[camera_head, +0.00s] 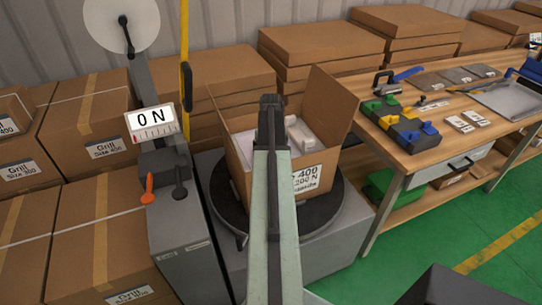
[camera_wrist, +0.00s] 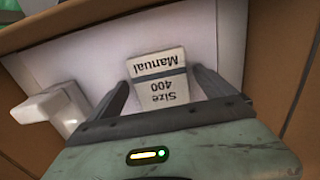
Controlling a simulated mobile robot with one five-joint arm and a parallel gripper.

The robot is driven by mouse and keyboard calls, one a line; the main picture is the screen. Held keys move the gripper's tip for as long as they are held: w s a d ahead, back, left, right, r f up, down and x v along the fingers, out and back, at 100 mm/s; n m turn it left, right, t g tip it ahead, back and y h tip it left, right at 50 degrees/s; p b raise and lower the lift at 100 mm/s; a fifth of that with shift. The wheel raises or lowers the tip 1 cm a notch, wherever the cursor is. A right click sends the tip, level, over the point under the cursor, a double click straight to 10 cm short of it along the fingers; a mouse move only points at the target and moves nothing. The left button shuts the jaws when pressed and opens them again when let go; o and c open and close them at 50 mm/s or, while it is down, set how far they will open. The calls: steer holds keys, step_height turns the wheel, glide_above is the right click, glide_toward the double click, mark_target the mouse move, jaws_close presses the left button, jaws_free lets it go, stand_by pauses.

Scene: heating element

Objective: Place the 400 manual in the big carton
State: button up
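The big carton (camera_head: 240,173) stands open on a round dark platform, its flaps spread. In the wrist view the carton's brown wall (camera_wrist: 285,60) surrounds a white surface. The manual (camera_wrist: 158,84), a small white booklet with a dark band reading "Size 400 Manual", appears to lie flat on that white surface inside the carton. My gripper (camera_wrist: 160,82) is over the carton's opening, its fingers spread on either side of the manual with small gaps. In the head view my arm hides the manual and most of the carton's middle.
A white block-shaped part (camera_wrist: 55,108) lies beside the manual in the carton. A scale post with a "0 N" display (camera_head: 152,123) stands left of the carton. A wooden workbench (camera_head: 430,150) with coloured bins (camera_head: 405,125) is at right. Stacked cartons (camera_head: 320,45) fill the back.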

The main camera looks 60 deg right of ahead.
step_height(320, 180, up, 12)
steer(key=p, duration=1.2)
steer(key=shift+r, duration=0.2)
